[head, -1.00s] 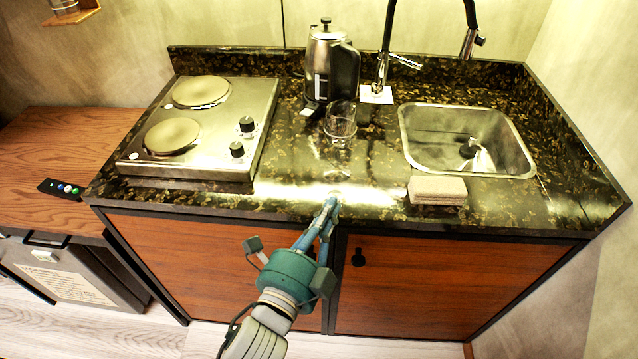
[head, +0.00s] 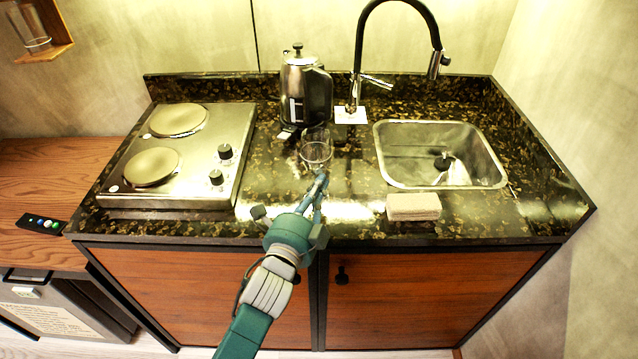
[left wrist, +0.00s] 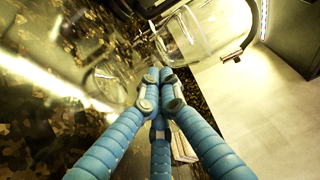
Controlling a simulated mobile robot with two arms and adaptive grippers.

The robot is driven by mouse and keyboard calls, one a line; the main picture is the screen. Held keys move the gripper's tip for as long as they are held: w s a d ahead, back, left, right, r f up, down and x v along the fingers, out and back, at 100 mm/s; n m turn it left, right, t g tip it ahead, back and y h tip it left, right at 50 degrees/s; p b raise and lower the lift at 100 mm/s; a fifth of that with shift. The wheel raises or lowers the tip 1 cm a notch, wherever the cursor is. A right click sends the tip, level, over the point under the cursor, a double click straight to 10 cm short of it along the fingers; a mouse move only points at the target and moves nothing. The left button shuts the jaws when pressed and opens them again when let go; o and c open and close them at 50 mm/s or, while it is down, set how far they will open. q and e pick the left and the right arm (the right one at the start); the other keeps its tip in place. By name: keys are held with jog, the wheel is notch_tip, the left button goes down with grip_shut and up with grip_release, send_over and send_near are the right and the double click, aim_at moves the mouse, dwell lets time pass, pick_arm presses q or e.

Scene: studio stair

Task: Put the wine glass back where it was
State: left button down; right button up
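The clear wine glass (head: 316,152) stands upright on the dark counter, in front of the kettle. In the left wrist view its bowl (left wrist: 208,32) shows at the upper right and its round foot (left wrist: 105,86) at the left. My left gripper (head: 322,177) reaches over the counter from the front, its fingertips close by the glass's stem. In the left wrist view the blue fingers (left wrist: 159,76) come close together at the tips. I cannot tell whether they touch or hold the thin stem. My right gripper is not in view.
The kettle (head: 305,88) stands behind the glass. The stove (head: 205,150) is to the left, the sink (head: 440,155) and a sponge (head: 413,207) to the right. A wooden wall shelf (head: 45,52) holding a glass (head: 30,30) is at the upper left.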

pick_arm(q)
jog(key=shift+w+a, duration=0.1)
jog(key=shift+w, duration=0.15)
jog(key=shift+w+a+r, duration=0.1)
jog(key=shift+w+a, duration=0.2)
jog(key=shift+w, duration=0.3)
jog(key=shift+w+a, duration=0.25)
jog(key=shift+w, duration=0.3)
jog(key=shift+w+a, duration=0.15)
jog(key=shift+w, duration=0.2)
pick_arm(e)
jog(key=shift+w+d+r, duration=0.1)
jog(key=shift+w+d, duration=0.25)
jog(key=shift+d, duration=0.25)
pick_arm(q)
jog(key=shift+s, duration=0.1)
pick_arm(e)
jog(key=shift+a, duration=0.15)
